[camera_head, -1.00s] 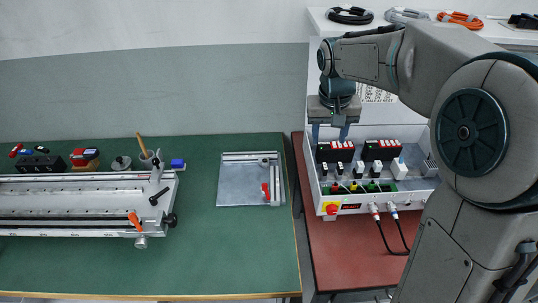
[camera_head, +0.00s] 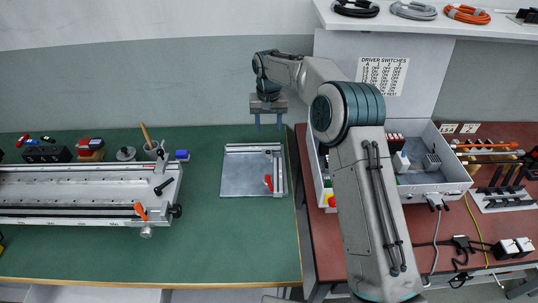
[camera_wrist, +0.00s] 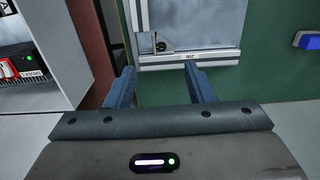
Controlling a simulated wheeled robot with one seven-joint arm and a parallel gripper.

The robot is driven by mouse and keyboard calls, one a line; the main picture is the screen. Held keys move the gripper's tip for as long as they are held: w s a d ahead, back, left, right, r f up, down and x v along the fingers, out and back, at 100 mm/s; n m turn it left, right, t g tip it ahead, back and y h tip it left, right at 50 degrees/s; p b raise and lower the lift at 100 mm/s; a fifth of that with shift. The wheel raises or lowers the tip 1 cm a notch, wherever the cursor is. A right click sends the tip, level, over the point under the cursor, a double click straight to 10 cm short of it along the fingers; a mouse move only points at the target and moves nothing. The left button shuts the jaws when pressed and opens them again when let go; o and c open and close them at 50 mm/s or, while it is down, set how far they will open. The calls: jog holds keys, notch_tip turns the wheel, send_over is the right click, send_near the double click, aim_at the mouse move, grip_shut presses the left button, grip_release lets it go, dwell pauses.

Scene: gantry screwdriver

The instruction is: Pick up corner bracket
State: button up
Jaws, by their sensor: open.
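A small dark grey corner bracket (camera_wrist: 162,43) lies on the metal plate (camera_wrist: 205,25), in the corner where two rails meet. In the head view the bracket (camera_head: 268,153) is only a tiny grey shape at the top right of the plate (camera_head: 240,178). My gripper (camera_head: 270,123) is open and empty, above the far edge of the green table, just behind the plate. In the wrist view both fingers of my gripper (camera_wrist: 160,82) point toward the plate, with the bracket beyond them and apart from them.
A red-handled clamp (camera_head: 268,183) sits on the plate's right side. A long rail fixture (camera_head: 80,195) fills the table's left. A white control box (camera_head: 430,180) stands on the red table at right, partly behind my arm. The green table (camera_head: 230,240) is clear in front.

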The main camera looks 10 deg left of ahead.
send_over(269, 158)
notch_tip(269, 158, down, 8)
jog(key=shift+a+f+p, duration=0.1)
jog(key=shift+p, duration=0.25)
jog(key=shift+w+f+p, duration=0.1)
jog(key=shift+f+p, duration=0.65)
jog(key=shift+f, duration=1.95)
jog(key=shift+c, duration=0.3)
grip_shut()
